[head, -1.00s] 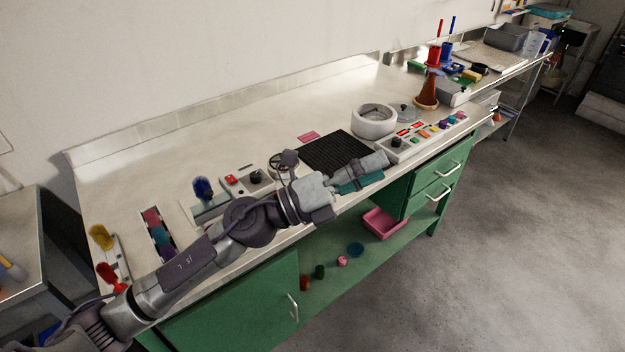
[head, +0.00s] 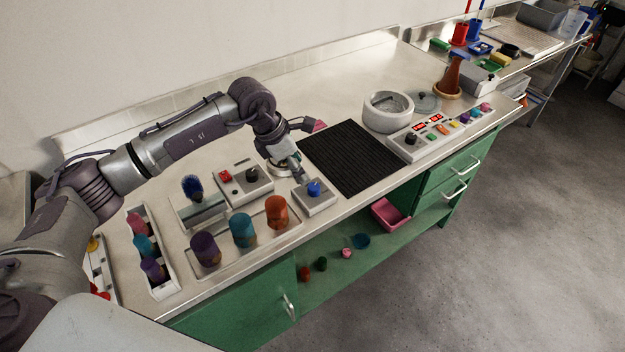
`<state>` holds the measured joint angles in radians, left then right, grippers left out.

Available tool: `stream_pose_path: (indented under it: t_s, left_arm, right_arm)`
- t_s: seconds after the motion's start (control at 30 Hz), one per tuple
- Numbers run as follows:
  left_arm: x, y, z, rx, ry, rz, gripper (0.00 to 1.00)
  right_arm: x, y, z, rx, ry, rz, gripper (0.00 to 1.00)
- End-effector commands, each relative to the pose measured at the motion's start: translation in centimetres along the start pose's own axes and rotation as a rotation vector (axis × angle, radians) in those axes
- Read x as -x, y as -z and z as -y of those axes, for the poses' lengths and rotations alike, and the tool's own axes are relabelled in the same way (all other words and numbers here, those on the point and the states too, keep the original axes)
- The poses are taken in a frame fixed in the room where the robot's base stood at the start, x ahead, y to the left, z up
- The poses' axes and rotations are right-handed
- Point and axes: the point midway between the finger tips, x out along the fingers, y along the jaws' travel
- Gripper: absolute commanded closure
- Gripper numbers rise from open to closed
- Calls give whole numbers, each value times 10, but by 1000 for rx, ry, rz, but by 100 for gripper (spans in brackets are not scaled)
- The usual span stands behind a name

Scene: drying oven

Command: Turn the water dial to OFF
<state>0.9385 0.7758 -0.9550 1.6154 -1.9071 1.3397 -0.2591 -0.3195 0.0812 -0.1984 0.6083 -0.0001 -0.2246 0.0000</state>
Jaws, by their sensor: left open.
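A blue dial (head: 314,188), likely the water dial, sits on a small light-grey box near the front edge of the bench, left of the black ribbed mat. Its pointer and any OFF mark are too small to read. My left gripper (head: 304,181) reaches down from the upper left, with its fingertips just left of the blue dial. It is open; whether a finger touches the dial cannot be told. My right gripper is out of view.
Left of the dial stand a grey box with a red button and black knob (head: 245,185) and a tray of purple, teal and orange jars (head: 243,230). The black mat (head: 352,158) lies to the right. A control panel (head: 440,134) and white bowl (head: 388,112) stand beyond.

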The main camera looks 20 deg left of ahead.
Motion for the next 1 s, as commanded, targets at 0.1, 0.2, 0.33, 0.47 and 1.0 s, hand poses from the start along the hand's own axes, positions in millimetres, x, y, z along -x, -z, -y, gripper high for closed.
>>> stream_pose_path:
  t_s: [0.1, 0.2, 0.33, 0.47, 1.0]
  left_arm:
    - [-26, -1, 2, 2, 5, -2, 41]
    - [-46, -1, 2, 2, 5, -1, 41]
    - [-67, -1, 1, 2, 4, 0, 41]
    - [-80, -1, 1, 2, 2, 1, 41]
    - [-86, 0, 1, 1, 1, 2, 68]
  right_arm:
    - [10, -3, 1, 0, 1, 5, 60]
    - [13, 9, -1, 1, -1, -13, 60]
    - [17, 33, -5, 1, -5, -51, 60]
    - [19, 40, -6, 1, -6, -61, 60]
    - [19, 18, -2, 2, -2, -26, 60]
